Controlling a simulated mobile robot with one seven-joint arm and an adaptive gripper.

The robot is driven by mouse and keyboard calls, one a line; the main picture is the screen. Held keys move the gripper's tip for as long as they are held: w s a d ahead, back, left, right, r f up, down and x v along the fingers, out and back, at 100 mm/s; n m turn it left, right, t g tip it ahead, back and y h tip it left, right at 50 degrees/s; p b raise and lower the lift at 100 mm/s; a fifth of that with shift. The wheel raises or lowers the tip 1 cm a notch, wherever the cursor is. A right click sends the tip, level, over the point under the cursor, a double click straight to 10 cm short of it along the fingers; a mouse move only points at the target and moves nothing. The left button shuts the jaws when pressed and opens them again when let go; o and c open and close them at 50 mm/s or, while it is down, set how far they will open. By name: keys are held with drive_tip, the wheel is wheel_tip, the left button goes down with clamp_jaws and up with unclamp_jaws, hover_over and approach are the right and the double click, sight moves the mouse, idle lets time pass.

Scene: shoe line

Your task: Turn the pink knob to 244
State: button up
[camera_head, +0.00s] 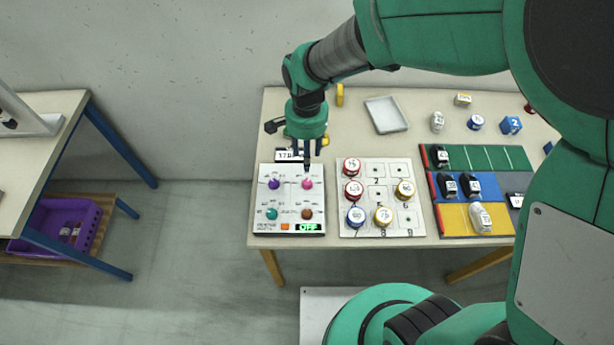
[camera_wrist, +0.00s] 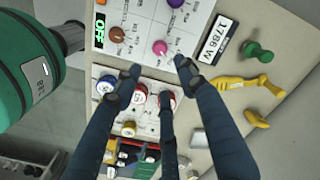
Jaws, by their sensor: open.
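The pink knob (camera_head: 307,184) sits at the upper right of the white control panel (camera_head: 262,200) in the head view. It also shows in the wrist view (camera_wrist: 160,48), just beyond my fingertips. My gripper (camera_head: 303,163) points down over the panel's back edge, with one finger ending close to the pink knob. In the wrist view my gripper (camera_wrist: 160,82) has its dark fingers spread and nothing between them; whether a finger touches the knob I cannot tell. The knob's number scale is too small to read.
The panel also bears a purple knob (camera_head: 273,183), a teal knob (camera_head: 271,213), a brown knob (camera_head: 307,214), an orange button (camera_head: 285,227) and a green OFF display (camera_head: 308,227). A small display (camera_wrist: 218,38) stands behind. A board with round tins (camera_head: 383,167) lies to the right.

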sight(307, 182)
wheel_tip(307, 182, down, 14)
drive_tip(key=b, duration=0.3)
drive_tip(key=shift+r, duration=0.1)
idle(0.5)
drive_tip(key=shift+c, duration=0.2)
clamp_jaws()
